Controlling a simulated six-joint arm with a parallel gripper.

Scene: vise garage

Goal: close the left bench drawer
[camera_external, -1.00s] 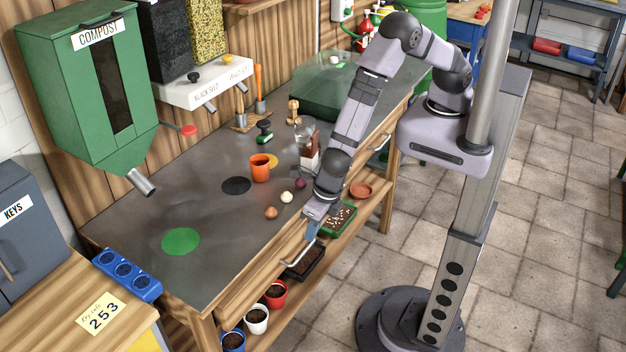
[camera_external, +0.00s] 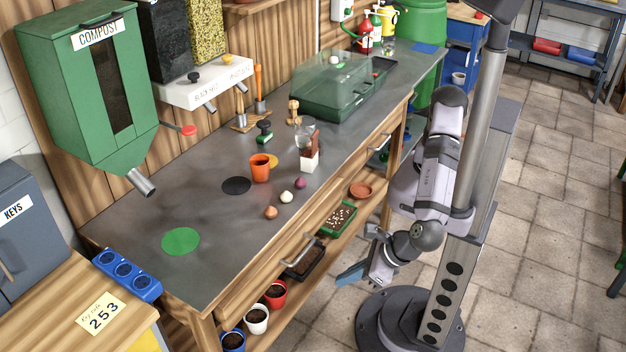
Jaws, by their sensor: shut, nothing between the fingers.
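The left bench drawer (camera_external: 268,277) is in the wooden front of the workbench (camera_external: 215,205), under the grey worktop. Its metal bar handle (camera_external: 299,250) is in plain view. My gripper (camera_external: 352,274), with blue fingers, is to the right of the drawer, out in front of the bench over the tiled floor. It is shut, empty and apart from the handle.
The right drawer handle (camera_external: 379,144) is farther along the bench. Pots, a black tray and a seed tray (camera_external: 338,219) stand on the lower shelf. The floor before the bench is clear.

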